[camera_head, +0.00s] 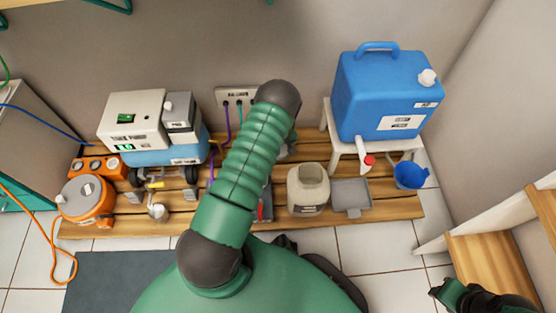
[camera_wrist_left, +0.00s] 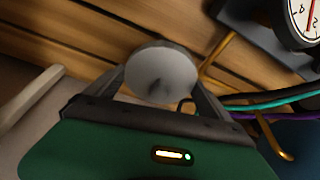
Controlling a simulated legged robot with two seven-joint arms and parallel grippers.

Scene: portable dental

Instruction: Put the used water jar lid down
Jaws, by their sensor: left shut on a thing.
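In the left wrist view, my left gripper (camera_wrist_left: 161,80) is shut on a pale round lid (camera_wrist_left: 162,72), with a grey finger on each side of it. The lid is held over wooden slats; its gap above them is hard to judge. In the head view, my green left arm hides the lid and most of that gripper. A beige jar (camera_head: 308,190) with an open mouth stands on the slatted platform (camera_head: 385,208), just right of my arm. My right gripper (camera_head: 445,293) is partly in view at the bottom right, away from the platform; its jaws are unclear.
A grey tray (camera_head: 351,196) lies right of the jar. A blue tank (camera_head: 388,98) stands on a white stool (camera_head: 345,145) behind, with a blue cup (camera_head: 410,176) beside it. Orange equipment (camera_head: 87,198) and a white-and-blue unit (camera_head: 150,135) fill the left. Hoses and a gauge (camera_wrist_left: 305,18) are near the lid.

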